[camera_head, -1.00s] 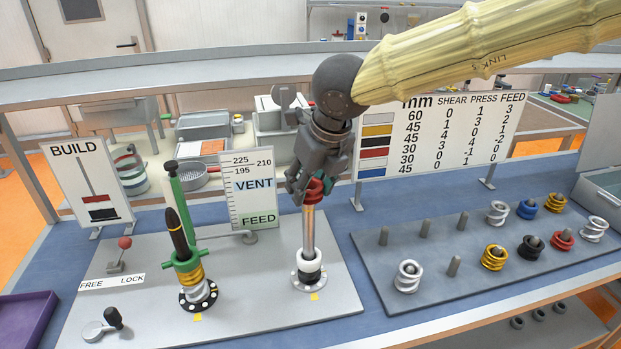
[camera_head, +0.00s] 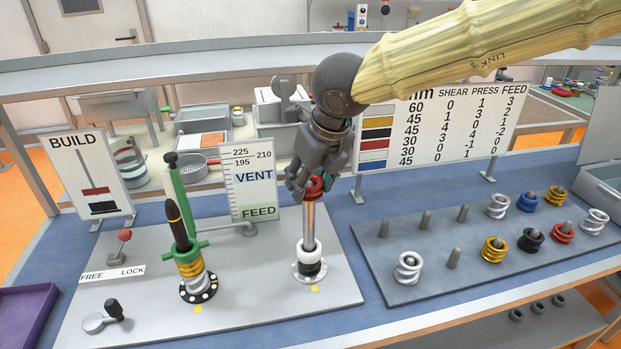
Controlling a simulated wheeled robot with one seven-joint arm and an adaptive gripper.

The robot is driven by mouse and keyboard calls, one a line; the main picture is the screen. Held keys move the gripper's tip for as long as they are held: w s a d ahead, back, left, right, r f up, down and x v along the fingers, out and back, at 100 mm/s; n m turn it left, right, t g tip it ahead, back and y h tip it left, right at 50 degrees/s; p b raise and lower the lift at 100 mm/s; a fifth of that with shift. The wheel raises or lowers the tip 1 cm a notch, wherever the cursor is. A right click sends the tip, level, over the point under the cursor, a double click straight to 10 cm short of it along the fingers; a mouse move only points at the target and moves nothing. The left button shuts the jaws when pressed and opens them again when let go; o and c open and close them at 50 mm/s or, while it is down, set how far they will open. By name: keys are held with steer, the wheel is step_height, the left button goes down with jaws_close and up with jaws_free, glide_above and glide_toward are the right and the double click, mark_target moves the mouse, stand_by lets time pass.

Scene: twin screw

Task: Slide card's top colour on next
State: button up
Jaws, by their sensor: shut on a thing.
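The BUILD card (camera_head: 87,172) at the left shows a red block above a black one on a line. My gripper (camera_head: 315,188) is shut on a red screw element (camera_head: 316,185) at the top of the right silver shaft (camera_head: 308,226). The element is around or just at the shaft's top; the fingers hide which. A black element with a white part above it sits at the foot of that shaft, on a white flange (camera_head: 309,276). The left shaft, with a black and yellow tip (camera_head: 174,222), carries gold elements (camera_head: 189,267) and a white one below a green piece.
A grey peg board (camera_head: 400,240) at the right holds white, blue, gold, black and red elements, plus several bare pegs. A VENT/FEED gauge (camera_head: 249,185) stands close left of my gripper. A settings board (camera_head: 440,130) stands behind. A red-knobbed lever (camera_head: 124,235) is at the left.

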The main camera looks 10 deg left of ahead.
mark_target(312, 214)
steer(key=shift+f+b, duration=2.25)
steer(key=shift+f, duration=2.7)
steer(key=o, duration=1.2)
steer(key=shift+r, duration=0.1)
step_height(312, 214, up, 15)
steer(key=p, duration=0.6)
steer(key=shift+f+p, duration=0.2)
steer(key=shift+p, duration=0.1)
step_height(312, 214, up, 3)
steer(key=p, duration=0.4)
steer(key=shift+r, duration=0.2)
steer(key=shift+w+d+f+m+t+h+b, duration=0.2)
steer(key=shift+w+d+f+m+b, duration=0.55)
steer(key=shift+w+d+f, duration=1.85)
steer(key=shift+w+d+f+m+t+h+b, duration=0.15)
steer(key=shift+w+d+f+m+b, duration=0.6)
steer(key=shift+w+d, duration=3.5)
steer(key=shift+w+d+f+m+t+h+b, duration=0.25)
steer(key=shift+w+d+f+b, duration=1.3)
steer(key=shift+d, duration=4.05)
